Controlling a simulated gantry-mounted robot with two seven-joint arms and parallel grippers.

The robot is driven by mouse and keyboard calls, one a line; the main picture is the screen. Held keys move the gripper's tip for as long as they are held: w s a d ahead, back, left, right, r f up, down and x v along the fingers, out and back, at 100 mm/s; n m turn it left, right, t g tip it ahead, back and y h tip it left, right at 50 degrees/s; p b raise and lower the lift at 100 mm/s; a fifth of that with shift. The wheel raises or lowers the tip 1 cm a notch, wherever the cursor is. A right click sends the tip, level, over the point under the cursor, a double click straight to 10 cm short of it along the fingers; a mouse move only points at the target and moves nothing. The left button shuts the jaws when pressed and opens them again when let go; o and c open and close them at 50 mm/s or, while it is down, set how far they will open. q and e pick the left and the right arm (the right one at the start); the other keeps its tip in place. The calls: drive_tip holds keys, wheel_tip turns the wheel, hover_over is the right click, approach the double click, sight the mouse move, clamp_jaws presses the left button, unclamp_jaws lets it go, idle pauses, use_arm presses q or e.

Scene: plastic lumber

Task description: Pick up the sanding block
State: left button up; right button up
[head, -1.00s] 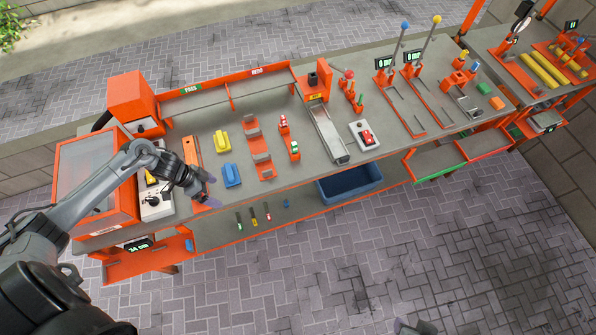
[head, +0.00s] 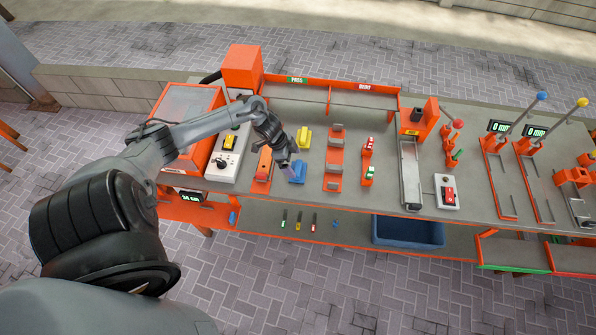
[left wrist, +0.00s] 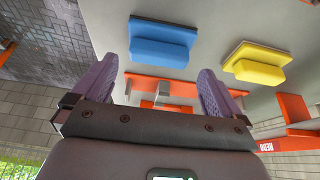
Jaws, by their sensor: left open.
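Two handled blocks lie on the grey bench, one blue (head: 298,172) and one yellow (head: 303,138); I cannot tell for sure which is the sanding block. My left gripper (head: 286,166) is open and empty, just left of the blue block in the head view. In the left wrist view, the open purple fingers (left wrist: 160,72) point toward the blue block (left wrist: 163,42), which appears ahead between them with a gap. The yellow block (left wrist: 258,65) is to its right there. My right gripper is not in view.
An orange rack (head: 334,158) stands right of the blocks. A white control box (head: 228,160) and an orange-framed cabinet (head: 188,112) are left of my gripper. A PASS/REDO divider (head: 330,97) runs along the back. A blue bin (head: 408,232) sits below.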

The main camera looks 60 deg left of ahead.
sight(297, 168)
use_arm(q)
drive_tip(key=shift+x, duration=1.95)
drive_tip(key=c, duration=0.9)
